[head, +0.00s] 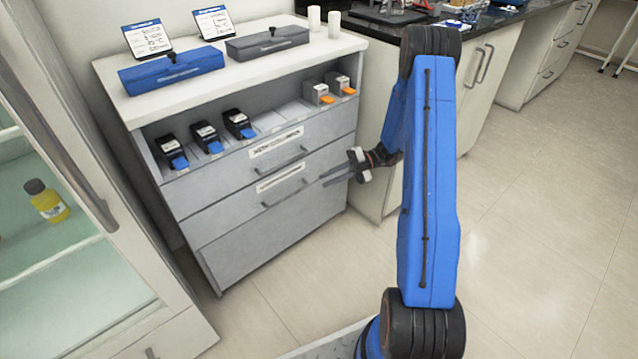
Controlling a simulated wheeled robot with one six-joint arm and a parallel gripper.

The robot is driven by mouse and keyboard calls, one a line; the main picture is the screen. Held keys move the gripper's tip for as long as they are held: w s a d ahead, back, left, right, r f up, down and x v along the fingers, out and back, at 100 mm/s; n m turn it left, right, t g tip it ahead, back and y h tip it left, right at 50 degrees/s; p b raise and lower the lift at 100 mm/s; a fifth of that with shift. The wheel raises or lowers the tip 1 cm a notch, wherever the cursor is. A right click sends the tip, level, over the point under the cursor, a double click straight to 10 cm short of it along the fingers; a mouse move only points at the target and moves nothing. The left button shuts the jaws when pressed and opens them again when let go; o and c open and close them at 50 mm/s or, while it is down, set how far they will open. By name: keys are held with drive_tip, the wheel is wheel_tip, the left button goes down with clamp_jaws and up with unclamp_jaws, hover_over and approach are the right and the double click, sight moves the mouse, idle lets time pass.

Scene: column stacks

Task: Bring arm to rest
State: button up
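My blue and black arm rises through the right middle of the head view and bends down at its far end. My gripper (325,180) points left, in front of the right part of the grey drawer cabinet (255,240). Its two thin fingers look a little apart, with nothing seen between them. The fingertips are close to the drawer handles in the picture; I cannot tell whether they touch the drawer front. My upper arm link hides part of the white counter behind it.
Blue (172,70) and grey (268,42) lidded boxes and white cups (314,18) stand on the cabinet top. A glass-door cabinet (150,270) stands left. Floor at right is clear.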

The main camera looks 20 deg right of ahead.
drive_tip(key=shift+d+r, duration=0.1)
drive_tip(key=shift+d, duration=0.3)
drive_tip(key=s+a+r+n+g+h, duration=0.1)
drive_tip(key=s+a+r+n+h, duration=0.35)
drive_tip(key=s+r+n, duration=0.5)
drive_tip(key=s+a+r+n+g+h, duration=0.1)
drive_tip(key=s+a+r+n+h, duration=0.5)
drive_tip(key=r+n, duration=0.6)
drive_tip(key=s+d+r+n+t+h, duration=0.1)
drive_tip(key=s+r+n+t+h, duration=0.1)
drive_tip(key=s+n, duration=0.8)
drive_tip(key=s+d+r+n+t+h, duration=0.1)
drive_tip(key=s+r+n+t+h, duration=0.2)
drive_tip(key=s+r+n, duration=0.3)
drive_tip(key=shift+s+d+r+n+t, duration=0.25)
drive_tip(key=shift+s+n+t, duration=0.55)
drive_tip(key=shift+s+n, duration=1.85)
